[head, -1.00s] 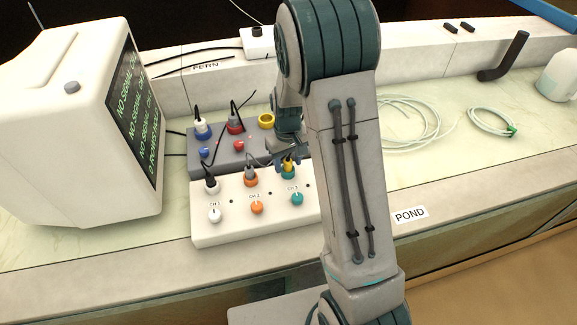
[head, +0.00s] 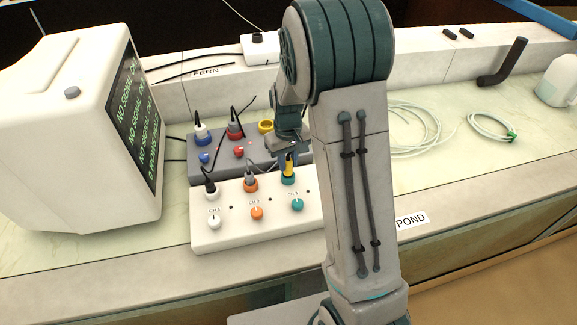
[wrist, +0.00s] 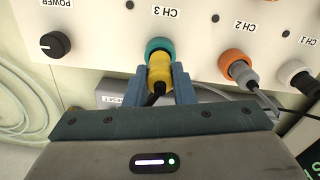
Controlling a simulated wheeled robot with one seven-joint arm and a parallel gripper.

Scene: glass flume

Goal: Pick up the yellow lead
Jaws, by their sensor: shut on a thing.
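The yellow lead's plug (wrist: 158,74) is at the teal CH 3 socket (wrist: 159,47) on the white box. In the head view the yellow plug (head: 288,165) stands upright over the teal socket (head: 288,180); I cannot tell how deep it sits. My gripper (wrist: 159,82) is shut on the yellow plug, with one blue finger on each side. Its dark cable runs back from the plug under the gripper body. In the head view my gripper (head: 289,158) is partly hidden by my own arm.
A grey plug (wrist: 241,74) in the orange CH 2 socket and a white plug (wrist: 297,73) in CH 1 stand beside it. Behind is a grey box (head: 222,158) with blue, red and yellow sockets. A monitor (head: 75,120) stands left. Coiled tubing (head: 415,130) lies right.

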